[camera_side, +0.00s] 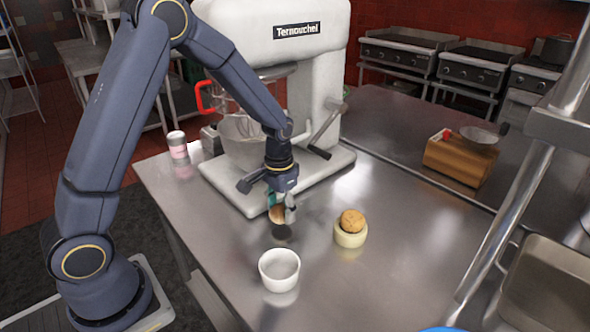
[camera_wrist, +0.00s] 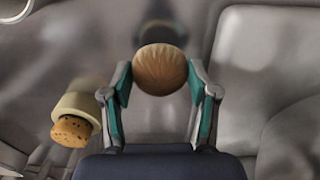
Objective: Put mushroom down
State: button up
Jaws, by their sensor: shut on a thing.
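The mushroom shows a rounded brown cap (camera_wrist: 160,70) between the fingertips in the wrist view. It also shows in the side view as a small brown shape (camera_side: 277,214). My gripper (camera_side: 282,208) is shut on it, with the teal-padded fingers (camera_wrist: 162,82) on either side of the cap. The gripper points down and holds the mushroom above the steel counter (camera_side: 400,260), with a dark patch beneath it. The mushroom's underside is hidden in the wrist view.
A white bowl (camera_side: 279,270) stands in front of the gripper. A cream cup-like piece with a brown speckled top (camera_side: 351,228) stands to the right. The large white mixer (camera_side: 300,110) stands close behind. A can (camera_side: 177,145) and a wooden block (camera_side: 455,160) stand farther off. Counter between them is bare.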

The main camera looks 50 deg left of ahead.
jog(key=shift+s+f, duration=0.1)
jog(key=shift+f, duration=1.1)
jog(key=shift+f, duration=0.15)
jog(key=o, duration=1.1)
jog(key=shift+c, duration=0.2)
